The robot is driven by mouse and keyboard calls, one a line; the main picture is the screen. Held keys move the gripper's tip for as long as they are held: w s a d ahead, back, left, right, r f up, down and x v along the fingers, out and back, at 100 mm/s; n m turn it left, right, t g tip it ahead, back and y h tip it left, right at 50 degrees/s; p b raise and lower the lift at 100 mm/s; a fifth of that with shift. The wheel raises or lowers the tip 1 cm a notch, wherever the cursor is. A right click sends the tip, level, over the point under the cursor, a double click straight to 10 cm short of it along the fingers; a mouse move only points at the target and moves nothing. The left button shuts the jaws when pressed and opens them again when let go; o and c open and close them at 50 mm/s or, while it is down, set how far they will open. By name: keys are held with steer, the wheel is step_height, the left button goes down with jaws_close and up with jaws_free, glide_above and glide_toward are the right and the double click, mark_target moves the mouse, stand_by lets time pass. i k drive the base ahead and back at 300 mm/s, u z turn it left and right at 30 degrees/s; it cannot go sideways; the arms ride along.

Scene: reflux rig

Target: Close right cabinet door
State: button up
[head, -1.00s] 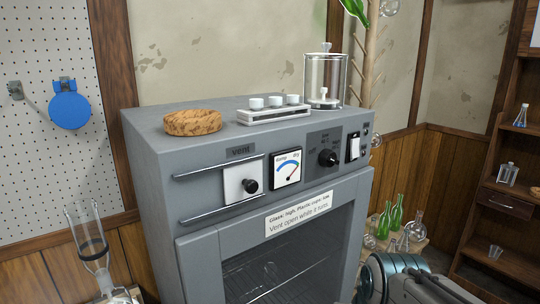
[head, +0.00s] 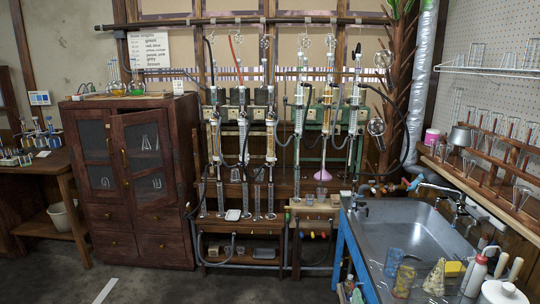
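The dark brown wooden cabinet (head: 101,222) stands at the left in the head view. Its left door (head: 83,155) has glass panes and looks flush with the front. Its right door (head: 119,148) also has glass panes, with glassware showing behind them. The right door looks slightly ajar, its handle edge standing a little proud of the front near the middle; the size of the gap is hard to tell. Brass handles (head: 124,158) sit near the middle edges. My gripper is not in view.
A wooden side table (head: 62,170) stands left of the cabinet, with a white bucket (head: 62,218) below. A glassware rig (head: 270,130) stands right of it. A blue-framed sink (head: 420,235) is at the right. The grey floor (head: 230,285) before the cabinet looks clear.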

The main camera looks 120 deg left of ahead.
mark_target(117, 123)
steer(key=u, duration=4.7)
steer(key=i, duration=3)
steer(key=u, duration=0.25)
steer(key=i, duration=0.95)
steer(key=u, duration=0.1)
